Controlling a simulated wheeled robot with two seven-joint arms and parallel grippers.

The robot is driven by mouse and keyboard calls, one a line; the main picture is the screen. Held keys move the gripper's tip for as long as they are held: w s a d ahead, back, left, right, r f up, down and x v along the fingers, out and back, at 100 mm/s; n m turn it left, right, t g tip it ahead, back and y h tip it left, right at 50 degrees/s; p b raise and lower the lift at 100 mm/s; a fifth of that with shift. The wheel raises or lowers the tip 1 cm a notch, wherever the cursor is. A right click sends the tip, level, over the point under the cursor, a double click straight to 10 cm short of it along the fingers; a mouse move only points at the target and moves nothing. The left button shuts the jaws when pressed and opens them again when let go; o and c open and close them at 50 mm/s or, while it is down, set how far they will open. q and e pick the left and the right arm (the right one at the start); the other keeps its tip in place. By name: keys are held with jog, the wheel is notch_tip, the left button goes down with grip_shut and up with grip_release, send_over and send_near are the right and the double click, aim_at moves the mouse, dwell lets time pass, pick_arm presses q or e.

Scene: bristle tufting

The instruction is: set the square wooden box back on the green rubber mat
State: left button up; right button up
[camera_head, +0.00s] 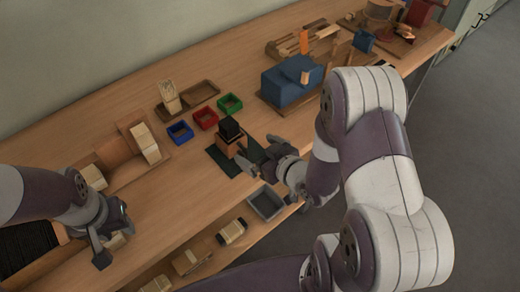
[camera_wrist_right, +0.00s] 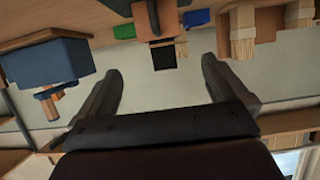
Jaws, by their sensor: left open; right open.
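The square wooden box (camera_head: 231,149) appears to stand upright on the dark green rubber mat (camera_head: 218,160) in the head view. A black block, perhaps bristles, rises from its top. In the right wrist view the box (camera_wrist_right: 157,30) shows upside down, with the black top (camera_wrist_right: 164,58) between my finger lines but farther off. My right gripper (camera_head: 258,156) is open and empty, just right of the box, over the mat's right side. Any small gap under the box cannot be told. My left gripper (camera_head: 114,234) is open and empty at the bench's front left.
Blue (camera_head: 180,132), red (camera_head: 205,118) and green (camera_head: 230,104) trays stand behind the mat. A blue machine (camera_head: 290,84) stands to the right. A grey bin (camera_head: 265,204) sits in front, below my right gripper. Bare bench lies left of the mat.

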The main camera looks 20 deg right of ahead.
jog(key=s+d+r+m+g+h, duration=0.1)
jog(key=s+r+m+g+h, duration=0.2)
jog(key=s+g, duration=0.8)
jog(key=shift+s+d+r+m+g+h, duration=0.2)
jog(key=shift+r+m+g+h, duration=0.15)
jog(key=shift+r+h, duration=0.4)
